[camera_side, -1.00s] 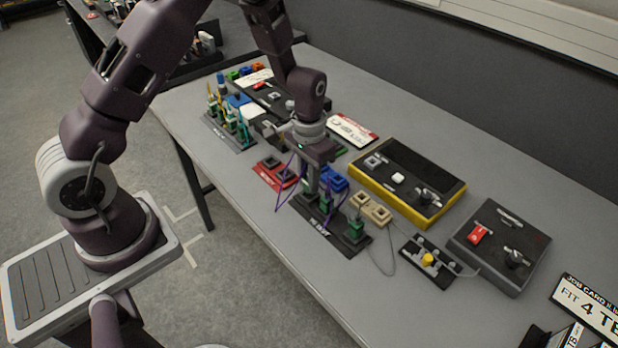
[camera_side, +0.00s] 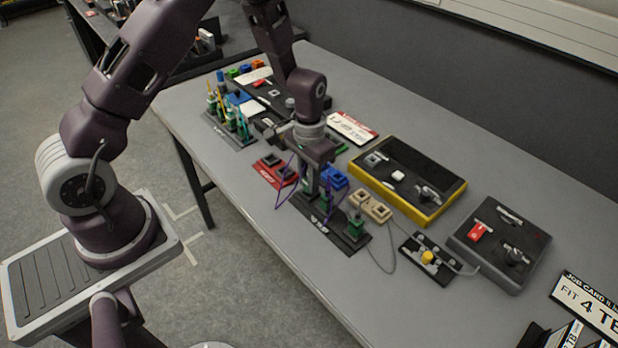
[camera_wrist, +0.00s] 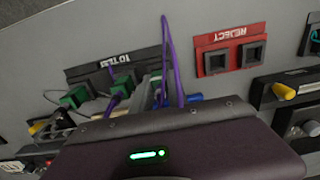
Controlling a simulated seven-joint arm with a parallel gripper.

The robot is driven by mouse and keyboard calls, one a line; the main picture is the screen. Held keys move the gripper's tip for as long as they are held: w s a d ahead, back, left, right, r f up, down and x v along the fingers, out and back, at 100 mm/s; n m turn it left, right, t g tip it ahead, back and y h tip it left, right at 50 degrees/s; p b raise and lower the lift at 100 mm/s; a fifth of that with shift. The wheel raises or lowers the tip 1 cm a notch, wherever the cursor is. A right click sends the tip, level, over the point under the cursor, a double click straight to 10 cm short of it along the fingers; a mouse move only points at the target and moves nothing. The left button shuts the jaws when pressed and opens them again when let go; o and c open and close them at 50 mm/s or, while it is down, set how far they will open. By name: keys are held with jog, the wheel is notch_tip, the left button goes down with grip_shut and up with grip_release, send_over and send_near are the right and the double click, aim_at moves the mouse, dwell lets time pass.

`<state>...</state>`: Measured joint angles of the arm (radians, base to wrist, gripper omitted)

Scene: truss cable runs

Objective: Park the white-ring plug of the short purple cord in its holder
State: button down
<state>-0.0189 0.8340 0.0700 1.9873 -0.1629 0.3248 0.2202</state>
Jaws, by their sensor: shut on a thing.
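My gripper (camera_side: 311,182) points down over the black TO TEST rack (camera_side: 349,246), shut on a plug end of the purple cord that the jaws and wrist mostly hide. The purple cord (camera_side: 279,190) loops out beside the jaws; in the wrist view the cord (camera_wrist: 166,45) rises as a tall narrow loop. A green plug body (camera_wrist: 121,88) with purple cord on it stands in the rack (camera_wrist: 90,70), and another green plug (camera_wrist: 75,97) stands beside it. I cannot make out the white ring, nor whether the held plug touches the rack.
A red REJECT holder (camera_side: 266,172) with two square sockets lies left of my gripper. A blue holder (camera_side: 334,178) and a beige holder (camera_side: 371,206) lie to its right. A yellow-edged panel (camera_side: 408,183) is behind. The bench front is clear.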

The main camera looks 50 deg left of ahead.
jog(key=shift+f, duration=0.45)
dwell(0.6)
jog(key=c, duration=1.2)
grip_release()
jog(key=shift+r, duration=2.55)
jog(key=shift+r, duration=2)
jog(key=shift+r, duration=0.1)
